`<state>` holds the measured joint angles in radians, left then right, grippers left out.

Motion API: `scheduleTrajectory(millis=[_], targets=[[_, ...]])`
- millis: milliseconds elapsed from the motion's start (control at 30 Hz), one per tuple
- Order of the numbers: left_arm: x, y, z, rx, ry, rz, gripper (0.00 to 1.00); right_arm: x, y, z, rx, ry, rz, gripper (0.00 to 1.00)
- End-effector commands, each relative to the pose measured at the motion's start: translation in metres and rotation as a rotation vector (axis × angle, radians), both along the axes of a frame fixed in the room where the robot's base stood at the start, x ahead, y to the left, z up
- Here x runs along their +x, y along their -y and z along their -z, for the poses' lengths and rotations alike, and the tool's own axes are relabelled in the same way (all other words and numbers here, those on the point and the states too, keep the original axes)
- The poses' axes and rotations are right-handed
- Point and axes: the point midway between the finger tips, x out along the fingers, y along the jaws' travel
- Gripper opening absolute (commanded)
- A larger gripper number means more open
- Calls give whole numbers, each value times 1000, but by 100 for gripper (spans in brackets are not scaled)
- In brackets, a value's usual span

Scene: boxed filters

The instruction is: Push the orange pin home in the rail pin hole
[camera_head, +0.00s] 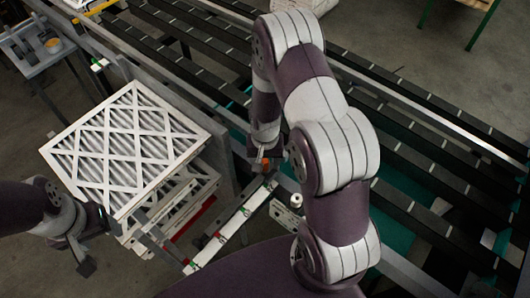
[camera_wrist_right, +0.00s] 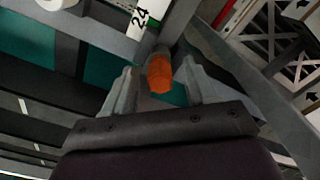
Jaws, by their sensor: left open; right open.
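The orange pin (camera_wrist_right: 159,73) shows in the right wrist view between the two fingertips of my right gripper (camera_wrist_right: 157,68), with gaps at both sides. Its orange head faces the camera, and the hole beneath it is hidden. The grey rail (camera_wrist_right: 178,22) lies beside and beyond the pin. In the head view the orange pin (camera_head: 265,160) is a small spot below my right wrist; my right gripper (camera_head: 266,163) is open around it. My left gripper (camera_head: 84,256) is open and empty at the lower left, beside the filter stack.
White-framed pleated filters (camera_head: 128,150) are stacked left of the rail. A white label strip (camera_head: 232,222) runs along the rail's front part; the wrist view shows "24" on a label (camera_wrist_right: 139,18). A white roll (camera_head: 296,200) stands nearby. Dark conveyor slats (camera_head: 430,150) fill the right.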

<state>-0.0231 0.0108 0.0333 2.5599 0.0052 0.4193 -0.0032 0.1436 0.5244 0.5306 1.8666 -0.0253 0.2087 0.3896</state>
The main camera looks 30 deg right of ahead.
Motion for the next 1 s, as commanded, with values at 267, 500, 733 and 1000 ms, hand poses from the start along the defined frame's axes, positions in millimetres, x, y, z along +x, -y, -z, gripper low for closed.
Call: scheduleTrajectory(millis=[267, 500, 733, 1000], targets=[[0, 0, 16, 0, 0, 0, 63, 1, 0, -55, -1, 8, 0, 57], [0, 0, 25, 0, 0, 0, 63, 0, -1, -107, -1, 6, -1, 57], [0, 0, 26, 0, 0, 0, 63, -1, -1, -121, 0, 2, -1, 57], [0, 0, 26, 0, 0, 0, 63, -1, -1, -121, 0, 1, 0, 57]])
